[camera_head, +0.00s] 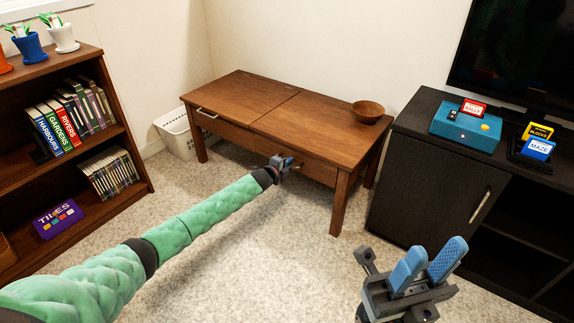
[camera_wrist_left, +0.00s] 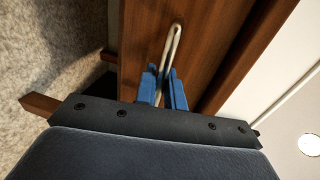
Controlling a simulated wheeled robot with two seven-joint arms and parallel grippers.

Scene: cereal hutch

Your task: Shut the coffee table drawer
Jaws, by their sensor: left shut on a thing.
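The brown wooden coffee table (camera_head: 310,125) stands against the back wall, with two drawers in its front. My left gripper (camera_head: 283,162) is at the front of the right-hand drawer (camera_head: 315,170). In the left wrist view its blue fingers (camera_wrist_left: 164,90) are shut on the metal drawer handle (camera_wrist_left: 174,42), which runs out past the fingertips along the wooden drawer front (camera_wrist_left: 146,35). How far this drawer stands out cannot be told. The left-hand drawer's handle (camera_head: 207,113) is free. My right gripper (camera_head: 428,262) is open and empty, low in front of the black cabinet.
A wooden bowl (camera_head: 367,111) sits on the table's right end. A white basket (camera_head: 178,133) is at its left. A bookshelf (camera_head: 75,130) stands left, and a black TV cabinet (camera_head: 425,175) stands right. The carpet (camera_head: 250,260) between is clear.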

